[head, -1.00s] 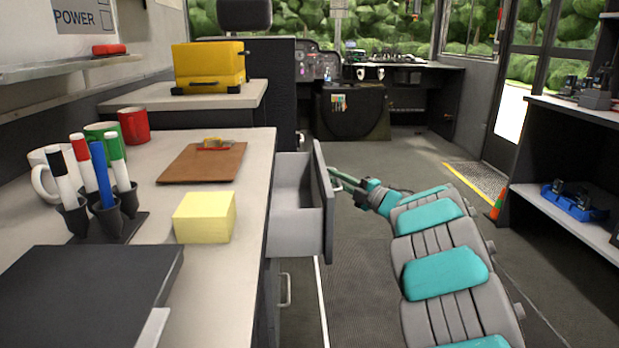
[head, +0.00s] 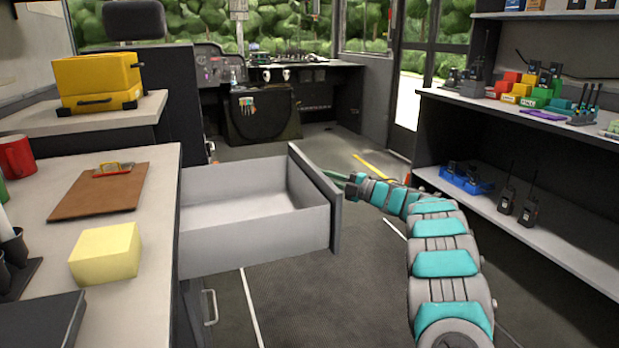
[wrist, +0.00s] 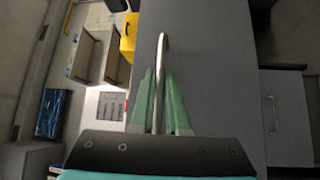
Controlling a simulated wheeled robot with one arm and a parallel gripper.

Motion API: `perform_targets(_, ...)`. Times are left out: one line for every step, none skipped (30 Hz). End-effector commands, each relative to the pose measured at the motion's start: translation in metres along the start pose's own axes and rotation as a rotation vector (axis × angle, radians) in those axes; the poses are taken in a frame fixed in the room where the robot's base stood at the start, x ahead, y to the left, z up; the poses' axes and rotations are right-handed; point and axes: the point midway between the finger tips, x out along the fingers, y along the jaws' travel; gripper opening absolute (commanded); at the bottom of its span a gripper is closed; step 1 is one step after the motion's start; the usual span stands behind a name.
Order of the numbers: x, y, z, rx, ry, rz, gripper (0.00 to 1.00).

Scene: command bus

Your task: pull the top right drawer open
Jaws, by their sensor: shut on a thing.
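The top right drawer (head: 255,240) is pulled well out from under the counter in the head view. Its pale inside looks empty, and its dark front panel (head: 316,198) faces my arm on the right. My gripper (head: 348,182) is at the outer side of that panel. In the wrist view my gripper's green fingers (wrist: 160,100) are shut on the metal drawer handle (wrist: 161,70), one on each side of it. The grey drawer front (wrist: 215,70) fills the middle of that view.
The counter (head: 150,215) at left holds a yellow block (head: 105,254), a clipboard (head: 100,191) and a red mug (head: 16,156). Shelves (head: 560,130) with radios line the right side. The floor (head: 330,285) between is clear. A lower drawer handle (head: 211,308) shows under the open drawer.

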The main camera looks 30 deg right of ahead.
Motion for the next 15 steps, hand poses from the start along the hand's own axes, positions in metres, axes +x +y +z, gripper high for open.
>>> perform_targets(-0.0029, -0.0004, 0.0036, 0.001, 0.000, 0.000, 0.00)
perform_targets(-0.0041, -0.0002, 0.0048, 0.002, 0.000, -0.001, 0.00)
perform_targets(-0.0057, 0.0002, 0.0063, 0.001, 0.000, -0.001, 0.00)
perform_targets(-0.0067, 0.0004, 0.0073, 0.001, 0.000, -0.002, 0.00)
perform_targets(-0.0075, 0.0007, 0.0081, 0.001, 0.000, -0.001, 0.00)
perform_targets(-0.0084, 0.0010, 0.0089, 0.001, 0.000, -0.001, 0.00)
perform_targets(-0.0089, 0.0011, 0.0094, 0.001, 0.000, -0.001, 0.00)
perform_targets(-0.0093, 0.0011, 0.0097, 0.001, 0.000, -0.002, 0.00)
perform_targets(-0.0096, 0.0013, 0.0101, 0.002, -0.001, -0.002, 0.00)
perform_targets(-0.0097, 0.0013, 0.0101, 0.002, 0.000, -0.002, 0.00)
perform_targets(-0.0098, 0.0013, 0.0102, 0.002, -0.001, -0.002, 0.00)
perform_targets(-0.0098, 0.0013, 0.0103, 0.002, -0.001, -0.002, 0.00)
perform_targets(-0.0098, 0.0013, 0.0102, 0.002, -0.001, -0.002, 0.00)
perform_targets(-0.0097, 0.0014, 0.0102, 0.002, -0.001, -0.002, 0.00)
perform_targets(-0.0097, 0.0014, 0.0102, 0.002, -0.001, -0.002, 0.00)
